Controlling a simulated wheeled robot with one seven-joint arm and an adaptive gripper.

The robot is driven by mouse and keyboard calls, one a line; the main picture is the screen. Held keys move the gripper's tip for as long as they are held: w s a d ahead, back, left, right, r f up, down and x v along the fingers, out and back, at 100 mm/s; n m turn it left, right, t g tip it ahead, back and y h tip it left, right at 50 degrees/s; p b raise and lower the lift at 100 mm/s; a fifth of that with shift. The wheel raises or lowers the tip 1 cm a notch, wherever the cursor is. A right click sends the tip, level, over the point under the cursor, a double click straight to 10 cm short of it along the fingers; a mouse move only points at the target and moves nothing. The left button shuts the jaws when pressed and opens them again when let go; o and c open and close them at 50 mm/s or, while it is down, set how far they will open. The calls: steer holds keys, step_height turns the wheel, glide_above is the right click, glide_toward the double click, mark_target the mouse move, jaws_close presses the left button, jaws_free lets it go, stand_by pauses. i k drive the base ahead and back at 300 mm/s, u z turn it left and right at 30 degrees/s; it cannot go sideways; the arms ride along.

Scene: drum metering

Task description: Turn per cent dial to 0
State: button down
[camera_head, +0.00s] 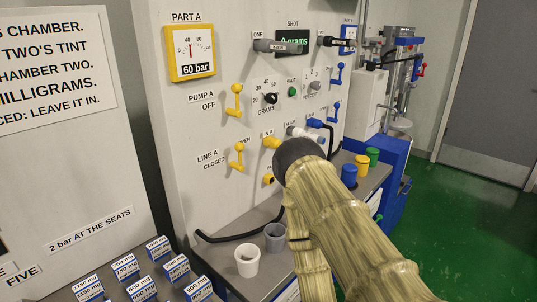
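The panel has two small dials below the SHOT display. The right one (315,86) is grey, with small numbers around it and a label beneath that looks like PER CENT but is too small to read surely. The left dial (270,98) is black-knobbed, marked 20 to 50 and labelled GRAMS. My arm rises from the lower right, and its dark rounded joint covers part of the panel below the dials. I cannot make out my gripper's fingers. The right dial's pointer setting is too small to read.
A green button (292,91) sits between the dials. Yellow levers (236,100) are on the left and blue levers (337,74) on the right. Green floor (465,225) is clear at right.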

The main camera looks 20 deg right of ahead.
mark_target(314, 85)
steer(key=z, duration=2.4)
steer(key=i, duration=0.45)
steer(key=u, duration=1.65)
